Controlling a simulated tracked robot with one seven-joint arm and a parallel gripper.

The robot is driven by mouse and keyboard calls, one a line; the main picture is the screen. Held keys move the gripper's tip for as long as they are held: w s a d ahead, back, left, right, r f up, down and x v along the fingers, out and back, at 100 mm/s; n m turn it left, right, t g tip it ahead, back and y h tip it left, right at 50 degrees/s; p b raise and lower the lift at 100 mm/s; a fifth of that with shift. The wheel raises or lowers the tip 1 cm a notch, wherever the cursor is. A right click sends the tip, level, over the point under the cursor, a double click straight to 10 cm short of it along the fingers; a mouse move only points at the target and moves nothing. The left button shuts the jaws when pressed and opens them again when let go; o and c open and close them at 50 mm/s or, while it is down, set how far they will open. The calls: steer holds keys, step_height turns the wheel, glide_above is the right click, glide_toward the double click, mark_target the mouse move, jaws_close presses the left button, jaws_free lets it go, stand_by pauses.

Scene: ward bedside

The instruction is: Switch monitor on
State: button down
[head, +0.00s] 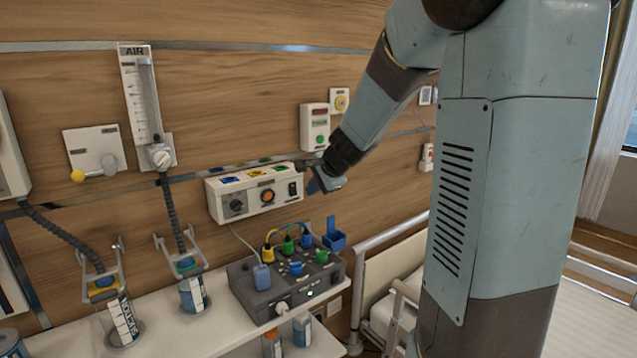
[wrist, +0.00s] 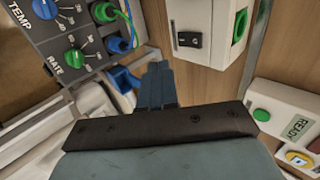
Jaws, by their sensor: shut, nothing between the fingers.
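No label in view reads as a monitor, so I cannot tell which unit is meant.
A white panel with a green button (head: 320,140) is on the wall above, and in the wrist view a READY panel (wrist: 293,125) is at right. A blue open holder (head: 334,238) stands at the grey unit's back right. A bed rail (head: 392,236) is to the right.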

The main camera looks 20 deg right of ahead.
mark_target(294, 192)
steer(key=shift+w+a+f, duration=0.35)
steer(key=shift+w+f, duration=0.25)
steer(key=shift+w, duration=0.5)
steer(key=shift+w+a+f, duration=0.4)
steer(key=shift+w+f, duration=0.2)
steer(key=shift+w, duration=0.55)
steer(key=shift+w+a+f, duration=0.35)
steer(key=shift+w+f, duration=0.25)
steer(key=shift+w, duration=0.5)
steer(key=shift+w+a+f, duration=0.1)
steer(key=shift+w, duration=0.05)
steer(key=shift+r, duration=0.95)
